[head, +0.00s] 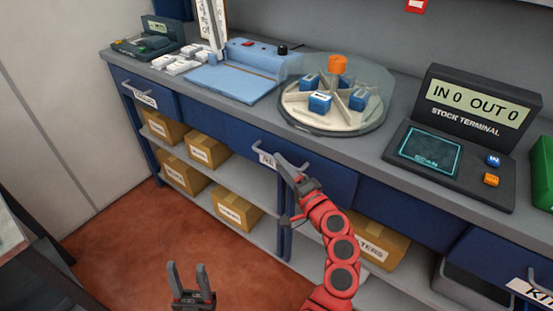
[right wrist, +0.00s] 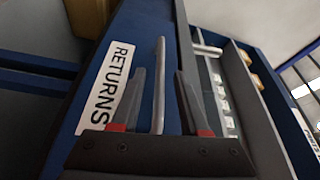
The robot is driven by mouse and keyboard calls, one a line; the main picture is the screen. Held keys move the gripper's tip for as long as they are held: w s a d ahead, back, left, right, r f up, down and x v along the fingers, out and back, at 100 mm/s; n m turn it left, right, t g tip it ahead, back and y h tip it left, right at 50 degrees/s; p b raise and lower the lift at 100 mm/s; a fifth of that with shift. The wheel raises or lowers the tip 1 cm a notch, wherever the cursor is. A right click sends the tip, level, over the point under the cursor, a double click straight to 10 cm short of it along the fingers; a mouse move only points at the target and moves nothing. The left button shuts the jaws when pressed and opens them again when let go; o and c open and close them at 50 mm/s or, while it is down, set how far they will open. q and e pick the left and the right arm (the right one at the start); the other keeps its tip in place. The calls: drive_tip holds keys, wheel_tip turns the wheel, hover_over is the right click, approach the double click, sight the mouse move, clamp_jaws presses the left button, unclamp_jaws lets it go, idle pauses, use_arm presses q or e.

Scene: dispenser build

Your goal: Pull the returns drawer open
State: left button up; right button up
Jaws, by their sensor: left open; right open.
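The returns drawer is the blue drawer front (head: 332,181) under the middle of the counter, and it looks flush with its neighbours. Its white label, partly covered by my gripper in the head view, reads RETURNS (right wrist: 106,88) in the right wrist view. The grey bar handle (right wrist: 160,75) runs between the two fingers of my right gripper (right wrist: 161,88), which is open around it. In the head view my right gripper (head: 291,167) is at the drawer front, over part of the handle. My left gripper (head: 187,278) is open and empty, low over the floor.
On the counter are a blue dispenser (head: 235,75), a round carousel (head: 340,122) with blue boxes, and a stock terminal (head: 460,150). Another handled drawer (head: 148,92) is at the left. Cardboard boxes (head: 210,150) sit on shelves below. The red floor in front is clear.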

drive_tip(key=shift+x, duration=1.5)
clamp_jaws()
idle(0.4)
